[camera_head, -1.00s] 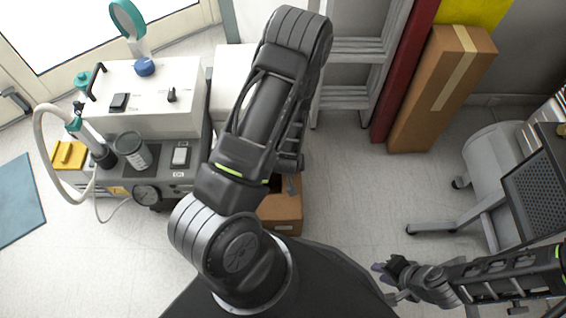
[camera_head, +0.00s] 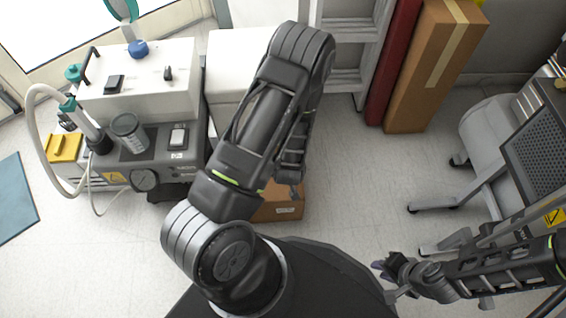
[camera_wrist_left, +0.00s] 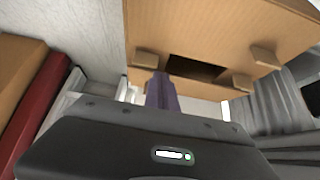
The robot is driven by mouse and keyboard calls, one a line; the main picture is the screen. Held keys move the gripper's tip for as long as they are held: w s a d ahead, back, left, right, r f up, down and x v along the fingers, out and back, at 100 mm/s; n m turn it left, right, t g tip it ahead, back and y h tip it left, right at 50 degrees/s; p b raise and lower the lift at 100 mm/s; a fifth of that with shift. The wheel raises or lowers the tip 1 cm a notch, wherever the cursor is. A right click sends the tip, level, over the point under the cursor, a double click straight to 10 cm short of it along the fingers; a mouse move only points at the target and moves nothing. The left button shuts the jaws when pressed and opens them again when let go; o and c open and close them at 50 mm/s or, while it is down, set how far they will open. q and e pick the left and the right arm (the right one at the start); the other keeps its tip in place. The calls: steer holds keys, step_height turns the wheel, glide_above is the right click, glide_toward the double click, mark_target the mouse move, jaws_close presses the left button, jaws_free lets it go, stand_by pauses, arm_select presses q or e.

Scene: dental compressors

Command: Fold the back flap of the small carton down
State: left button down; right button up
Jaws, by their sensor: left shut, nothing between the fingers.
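The small carton (camera_head: 285,209) is brown cardboard and stands on the floor, mostly hidden behind my left arm in the head view. In the left wrist view a cardboard face, apparently of this carton (camera_wrist_left: 205,25), fills the upper right, with a dark gap and small tabs along it. My left gripper (camera_wrist_left: 162,85) is shut and empty, its purple fingers pointing at the cardboard close to the gap; whether they touch it I cannot tell. Which flap is the back one is unclear. My right gripper (camera_head: 380,268) is at the lower right, away from the carton; its opening is unclear.
A compressor unit (camera_head: 135,90) with a hose stands at the left. A tall carton (camera_head: 430,75), a red panel (camera_head: 390,70) and a grey ladder (camera_head: 345,45) stand at the back. A grey wheeled item (camera_head: 490,135) is at the right. The floor between is clear.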

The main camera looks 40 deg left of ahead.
stand_by(0.4)
arm_select(q)
steer(key=shift+s+d+r, duration=0.2)
steer(key=shift+s+d, duration=0.3)
steer(key=shift+s, duration=0.15)
steer(key=shift+w+f, duration=0.1)
